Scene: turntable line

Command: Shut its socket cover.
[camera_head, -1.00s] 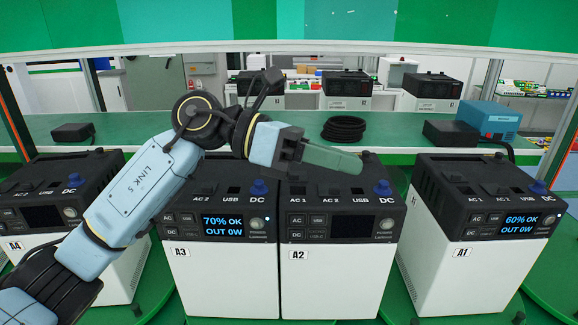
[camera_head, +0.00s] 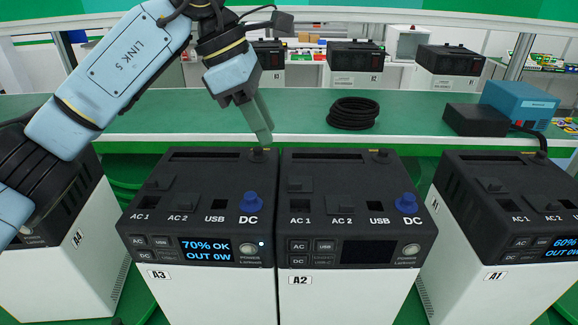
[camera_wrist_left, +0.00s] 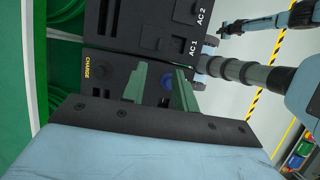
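Power station A3 (camera_head: 205,272) has a lit screen reading 70% OK; A2 (camera_head: 350,290) beside it has a dark screen. On each, the AC 1 socket looks dark and open, with a raised black block behind it, while AC 2 looks covered. My left gripper (camera_head: 262,138) points down at A3's back right corner, just above a small black piece (camera_head: 258,154) there.
Station A1 (camera_head: 495,278) stands at the right with a cable at its back. A4 (camera_head: 60,270) is at the left, partly behind my arm. A green bench (camera_head: 290,108) behind carries a coiled black cable (camera_head: 352,113), a black box and a blue box.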

